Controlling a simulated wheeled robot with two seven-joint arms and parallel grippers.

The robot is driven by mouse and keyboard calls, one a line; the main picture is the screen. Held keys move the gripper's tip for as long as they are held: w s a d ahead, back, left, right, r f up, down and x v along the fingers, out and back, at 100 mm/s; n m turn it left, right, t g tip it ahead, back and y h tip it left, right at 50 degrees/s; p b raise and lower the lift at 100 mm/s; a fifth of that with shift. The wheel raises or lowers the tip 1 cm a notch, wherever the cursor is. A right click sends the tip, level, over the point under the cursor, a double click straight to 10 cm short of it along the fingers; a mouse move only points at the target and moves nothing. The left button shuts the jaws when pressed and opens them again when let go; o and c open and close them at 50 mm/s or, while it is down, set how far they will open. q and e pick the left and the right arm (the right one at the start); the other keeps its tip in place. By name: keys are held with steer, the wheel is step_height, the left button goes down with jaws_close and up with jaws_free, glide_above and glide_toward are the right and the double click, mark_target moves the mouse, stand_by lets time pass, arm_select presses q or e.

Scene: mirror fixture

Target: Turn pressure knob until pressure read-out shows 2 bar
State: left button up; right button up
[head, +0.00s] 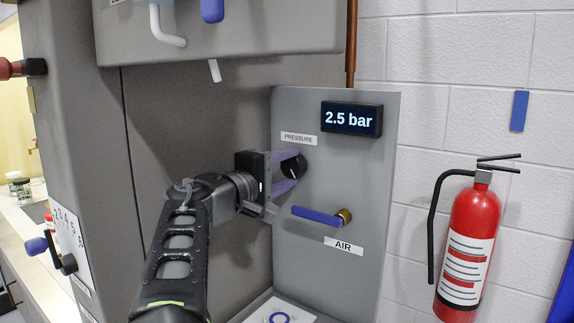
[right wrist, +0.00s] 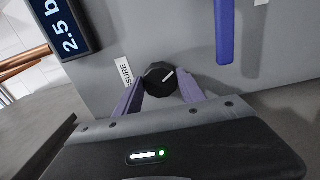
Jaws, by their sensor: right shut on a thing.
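The black pressure knob (head: 293,167) sits on the grey panel (head: 338,255), under the label "PRESSURE" (head: 299,139). The pressure read-out (head: 351,119), above and right of the knob, shows 2.5 bar. My right gripper (head: 288,170) is shut on the knob, with its purple fingers on either side of it. In the right wrist view the knob (right wrist: 160,79) lies between the fingertips, and its white pointer line is visible. The read-out (right wrist: 66,27) is partly cut off there. My left gripper is not in view.
A blue lever (head: 317,215) with a brass fitting is just below the knob, above the label "AIR" (head: 343,246). A red fire extinguisher (head: 470,240) hangs on the white wall at right. A grey cabinet (head: 225,27) overhangs above left.

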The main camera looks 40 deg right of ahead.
steer(key=n+p, duration=0.1)
steer(key=n, duration=0.4)
steer(key=shift+p, duration=0.4)
steer(key=shift+n, duration=0.3)
steer(key=o, duration=1.4)
steer(key=shift+c, duration=0.2)
steer(key=b+v, duration=0.1)
steer(key=v, duration=0.6)
steer(key=shift+a, duration=0.4)
steer(key=shift+s, duration=0.1)
